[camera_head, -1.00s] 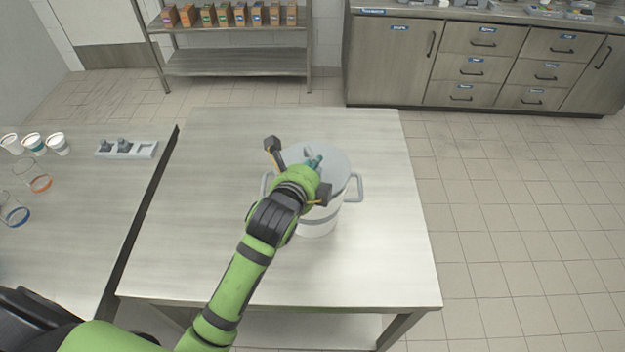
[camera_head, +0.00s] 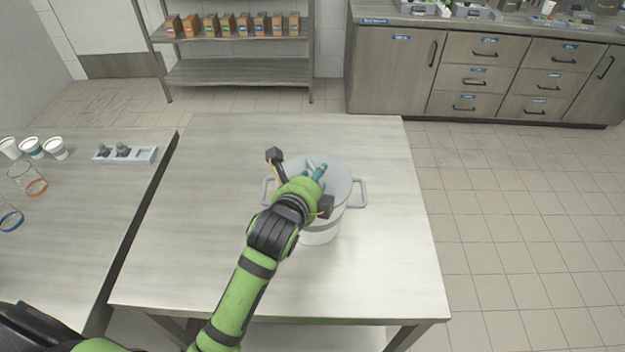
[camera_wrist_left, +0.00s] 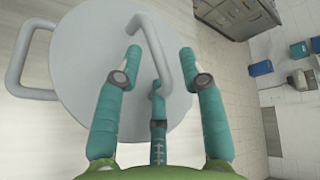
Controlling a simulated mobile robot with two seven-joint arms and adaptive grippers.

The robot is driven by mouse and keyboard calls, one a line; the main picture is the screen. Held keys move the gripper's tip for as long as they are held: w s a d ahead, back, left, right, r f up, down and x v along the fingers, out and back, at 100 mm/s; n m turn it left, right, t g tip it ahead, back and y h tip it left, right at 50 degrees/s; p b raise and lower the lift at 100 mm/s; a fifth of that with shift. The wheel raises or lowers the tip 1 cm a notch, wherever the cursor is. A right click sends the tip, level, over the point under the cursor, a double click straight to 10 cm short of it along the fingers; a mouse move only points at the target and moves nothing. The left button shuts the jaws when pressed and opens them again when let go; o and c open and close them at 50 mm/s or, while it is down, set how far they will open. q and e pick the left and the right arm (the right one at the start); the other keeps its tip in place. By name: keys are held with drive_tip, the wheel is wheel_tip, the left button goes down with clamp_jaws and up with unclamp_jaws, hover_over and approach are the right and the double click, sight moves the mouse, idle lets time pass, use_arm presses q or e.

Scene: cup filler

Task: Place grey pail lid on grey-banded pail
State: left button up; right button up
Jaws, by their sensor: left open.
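The white grey-banded pail (camera_head: 318,238) stands upright on the middle table, with a grey loop handle on each side. The grey pail lid (camera_head: 340,178) lies over the pail's mouth; it also shows as a grey disc in the left wrist view (camera_wrist_left: 85,60). Whether its rim is fully seated all round I cannot tell. My left gripper (camera_wrist_left: 160,62) is open just above the lid, with its teal fingers around the lid's arched handle (camera_wrist_left: 158,45). In the head view my gripper (camera_head: 318,172) and arm hide the pail's near left side. My right gripper is out of view.
The table (camera_head: 390,270) around the pail is clear. A side table at left holds several cups (camera_head: 32,148), a grey rack (camera_head: 125,154) and glass vessels with coloured bands. A shelf (camera_head: 238,72) with boxes and a drawer cabinet (camera_head: 480,75) stand behind.

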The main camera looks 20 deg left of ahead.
use_arm(q)
drive_tip(key=p+v, duration=0.3)
drive_tip(key=v, duration=0.9)
idle(0.4)
